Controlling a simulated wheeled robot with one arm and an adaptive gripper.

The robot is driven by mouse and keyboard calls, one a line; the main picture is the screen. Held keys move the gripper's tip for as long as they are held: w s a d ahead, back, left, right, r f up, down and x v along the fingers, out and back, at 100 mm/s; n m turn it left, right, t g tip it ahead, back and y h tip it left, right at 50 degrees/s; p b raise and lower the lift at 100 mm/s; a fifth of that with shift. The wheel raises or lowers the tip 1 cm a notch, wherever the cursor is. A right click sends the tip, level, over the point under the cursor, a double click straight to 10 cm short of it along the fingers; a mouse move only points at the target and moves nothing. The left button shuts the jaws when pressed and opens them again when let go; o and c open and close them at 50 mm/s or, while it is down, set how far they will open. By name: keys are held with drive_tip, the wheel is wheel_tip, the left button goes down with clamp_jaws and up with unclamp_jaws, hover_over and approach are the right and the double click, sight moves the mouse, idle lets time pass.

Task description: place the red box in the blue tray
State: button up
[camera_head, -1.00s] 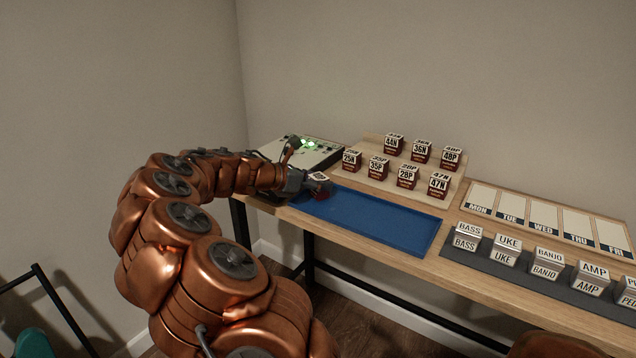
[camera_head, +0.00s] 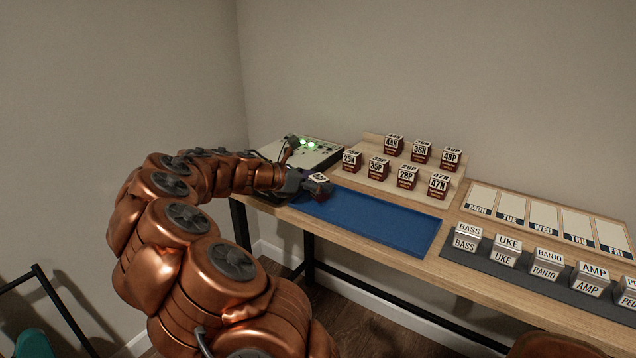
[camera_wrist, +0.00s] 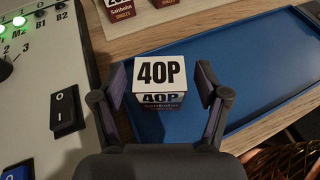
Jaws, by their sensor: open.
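A small red box (camera_wrist: 162,74) with a white top marked 40P stands upright at the left end of the blue tray (camera_head: 385,222). The tray also shows in the wrist view (camera_wrist: 262,72). My gripper (camera_wrist: 161,88) is open around the box, one finger on each side, with a narrow gap showing beside each finger. In the head view the box (camera_head: 319,181) is partly covered by my gripper (camera_head: 308,184). The box's lower edge is dark in the wrist view.
A tester (camera_head: 318,153) with green lights and switches stands just left of and behind the tray. A stepped wooden rack (camera_head: 377,141) holds several similar red boxes behind it. A grey mat (camera_head: 484,262) with labelled blocks lies to the right. Most of the tray is empty.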

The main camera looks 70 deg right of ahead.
drive_tip(key=p+v, duration=0.1)
drive_tip(key=v, duration=0.9)
drive_tip(key=shift+w, duration=0.2)
drive_tip(key=shift+w+a+r, duration=0.3)
drive_tip(key=shift+a, duration=0.25)
drive_tip(key=s+a+f+m+t+y, duration=0.1)
drive_tip(key=s+a+f+m+y, duration=0.2)
drive_tip(key=a, duration=1.2)
drive_tip(key=s+a+f+m+t+y, duration=0.2)
drive_tip(key=s+a+f+m+y, duration=0.2)
drive_tip(key=a, duration=1.2)
drive_tip(key=s+a+f+m+t+y, duration=0.1)
drive_tip(key=s+a+f+m+y, duration=0.3)
drive_tip(key=a, duration=1.2)
drive_tip(key=shift+s+a+f+t, duration=0.15)
drive_tip(key=shift+s+f+t, duration=0.25)
drive_tip(key=shift+s+f, duration=0.1)
